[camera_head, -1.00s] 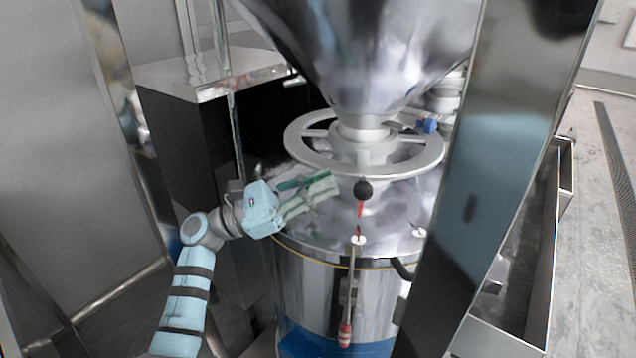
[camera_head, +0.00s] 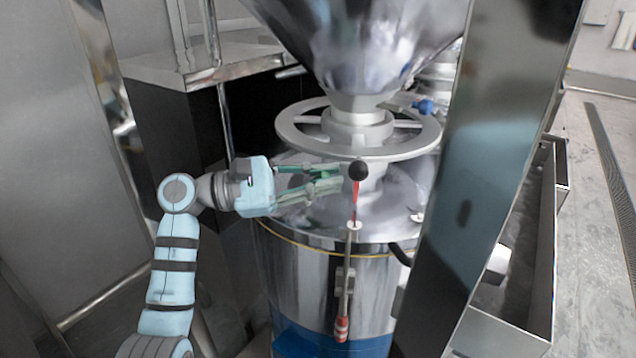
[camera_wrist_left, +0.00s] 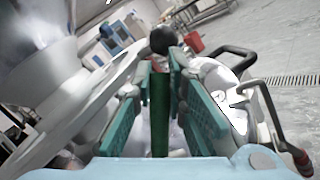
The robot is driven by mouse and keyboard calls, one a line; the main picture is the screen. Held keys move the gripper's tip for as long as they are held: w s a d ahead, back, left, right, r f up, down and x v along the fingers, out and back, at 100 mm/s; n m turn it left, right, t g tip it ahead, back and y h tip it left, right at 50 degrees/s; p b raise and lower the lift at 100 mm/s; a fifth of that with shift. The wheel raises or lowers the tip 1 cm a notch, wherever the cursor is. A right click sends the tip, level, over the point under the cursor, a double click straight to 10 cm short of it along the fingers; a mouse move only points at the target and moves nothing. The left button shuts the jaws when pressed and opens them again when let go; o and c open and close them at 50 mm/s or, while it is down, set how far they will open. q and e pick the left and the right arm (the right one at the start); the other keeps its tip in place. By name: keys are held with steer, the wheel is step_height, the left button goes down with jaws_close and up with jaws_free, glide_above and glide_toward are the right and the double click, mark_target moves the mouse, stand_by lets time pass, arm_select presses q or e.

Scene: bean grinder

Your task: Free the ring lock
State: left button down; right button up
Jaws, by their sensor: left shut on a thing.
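The grinder has a silver hand wheel (camera_head: 430,135) around its neck, under the steel hopper. A green bar (camera_wrist_left: 159,115), which looks like the ring lock's handle, lies between the fingers of my left gripper (camera_wrist_left: 158,80). In the head view, my left gripper (camera_head: 325,180) reaches in from the left below the wheel, shut on this bar. The bar's far end and the ring itself are mostly hidden. A black ball knob (camera_head: 358,170) on a red rod stands just beyond the fingertips and also shows in the left wrist view (camera_wrist_left: 163,39). My right gripper is out of view.
A lever with a red grip (camera_head: 342,328) hangs on the drum's front. A steel post (camera_head: 460,190) stands close on the right. A dark cabinet with a steel top (camera_head: 190,65) stands behind my left arm. A blue knob (camera_head: 424,106) sits behind the wheel.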

arm_select(q)
steer(key=shift+s+d+f+m+y+b, duration=0.2)
steer(key=shift+d+f+m+y+b, duration=0.25)
steer(key=shift+m+y+b, duration=0.3)
steer(key=shift+a+f, duration=0.1)
steer(key=c, duration=1.9)
jaws_free()
steer(key=shift+a, duration=0.1)
steer(key=a, duration=0.4)
steer(key=s+a, duration=0.1)
steer(key=a, duration=0.2)
steer(key=s+a+r, duration=0.1)
steer(key=a, duration=0.3)
steer(key=shift+a, duration=0.3)
